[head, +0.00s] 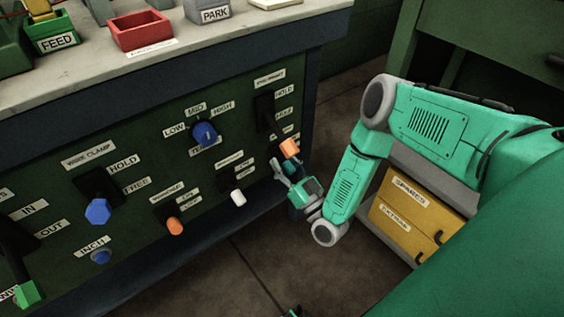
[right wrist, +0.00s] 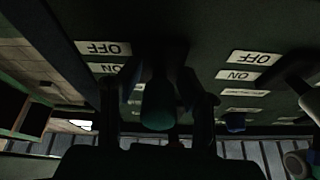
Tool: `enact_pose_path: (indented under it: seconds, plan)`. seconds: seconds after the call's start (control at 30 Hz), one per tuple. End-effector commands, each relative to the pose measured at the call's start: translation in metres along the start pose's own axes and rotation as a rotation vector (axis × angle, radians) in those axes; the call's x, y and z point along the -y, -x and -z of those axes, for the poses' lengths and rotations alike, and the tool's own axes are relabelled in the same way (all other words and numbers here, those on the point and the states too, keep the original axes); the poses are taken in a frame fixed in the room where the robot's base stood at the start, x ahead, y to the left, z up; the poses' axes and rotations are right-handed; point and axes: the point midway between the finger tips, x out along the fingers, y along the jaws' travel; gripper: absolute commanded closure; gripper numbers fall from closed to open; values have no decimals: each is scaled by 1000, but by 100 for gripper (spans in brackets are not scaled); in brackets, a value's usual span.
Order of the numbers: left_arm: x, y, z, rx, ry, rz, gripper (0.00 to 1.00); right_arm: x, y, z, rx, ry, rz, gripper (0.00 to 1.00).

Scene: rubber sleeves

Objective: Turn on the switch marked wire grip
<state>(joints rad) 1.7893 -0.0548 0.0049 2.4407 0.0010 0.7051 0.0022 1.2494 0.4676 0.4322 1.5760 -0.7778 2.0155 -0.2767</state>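A dark green control panel (head: 60,215) carries several labelled switches. I cannot pick out a label reading wire grip; the small labels are too blurred. My right gripper (head: 284,178) is at the panel's right end, just below an orange-tipped lever (head: 289,148). In the right wrist view, its two fingers (right wrist: 158,112) stand apart on either side of a dark teal knob (right wrist: 160,108). Upside-down OFF and ON labels (right wrist: 103,48) are beside this knob. Contact cannot be told. In the head view the gripper hides the switch there. My left gripper is not clearly in view.
A switch with a white knob (head: 238,198) and one with an orange knob (head: 175,226) lie left of the gripper. Blue knobs (head: 97,211) sit farther left. A yellow drawer unit (head: 412,205) stands at right. The floor between is clear.

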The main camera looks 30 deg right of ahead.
Motion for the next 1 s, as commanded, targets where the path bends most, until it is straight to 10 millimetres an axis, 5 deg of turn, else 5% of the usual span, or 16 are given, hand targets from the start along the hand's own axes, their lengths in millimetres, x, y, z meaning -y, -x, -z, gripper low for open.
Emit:
enact_pose_path:
  seconds: [0.4, 0.5, 1.0]
  plan:
    - [0, -3, 0, 0, 0, 0, 100, -1, -8, 0, 0, 0, -2, 67]
    - [0, -3, 0, 0, 0, 0, 100, -1, -8, 0, 0, 0, -1, 99]
    - [0, 17, 1, 0, 0, 0, 100, -1, -9, 6, 72, 2, -13, 100]
